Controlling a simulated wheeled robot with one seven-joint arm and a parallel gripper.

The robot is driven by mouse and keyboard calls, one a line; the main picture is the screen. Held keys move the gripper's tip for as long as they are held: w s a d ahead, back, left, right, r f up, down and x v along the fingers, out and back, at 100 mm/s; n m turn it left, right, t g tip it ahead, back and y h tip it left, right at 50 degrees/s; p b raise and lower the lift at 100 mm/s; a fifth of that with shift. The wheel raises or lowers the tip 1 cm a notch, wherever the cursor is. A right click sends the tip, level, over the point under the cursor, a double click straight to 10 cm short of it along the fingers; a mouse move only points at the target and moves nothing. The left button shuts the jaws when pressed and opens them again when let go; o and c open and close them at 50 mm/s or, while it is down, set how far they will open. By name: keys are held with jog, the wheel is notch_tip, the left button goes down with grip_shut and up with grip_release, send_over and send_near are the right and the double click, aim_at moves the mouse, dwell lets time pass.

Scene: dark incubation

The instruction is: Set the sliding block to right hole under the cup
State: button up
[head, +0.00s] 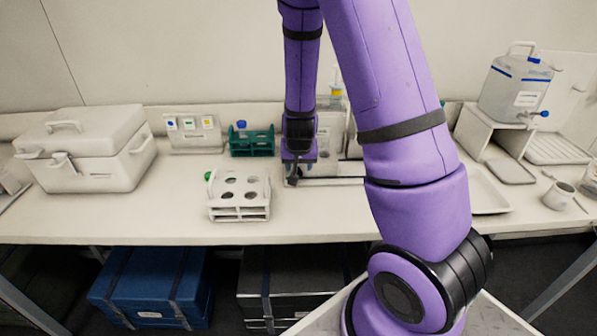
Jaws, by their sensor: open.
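An apparatus with an upright pale panel (327,135) and a low base with a dark rail (335,181) stands toward the back middle of the bench. My gripper (299,172) is open and points down at the left end of this rail. My arm and gripper hide much of the apparatus. A small dark piece at the rail's left end may be the sliding block or part of my gripper; I cannot tell which. Whether my gripper touches the apparatus is unclear.
A white rack (239,198) stands left in front, with a green rack (251,141) behind it. A white lidded box (88,150) is at the left. A water dispenser (515,88), a tray (488,196) and a mug (558,196) are at the right.

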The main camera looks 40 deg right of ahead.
aim_at(299, 171)
jog(key=shift+x, duration=2.25)
jog(key=shift+s, duration=0.1)
grip_shut()
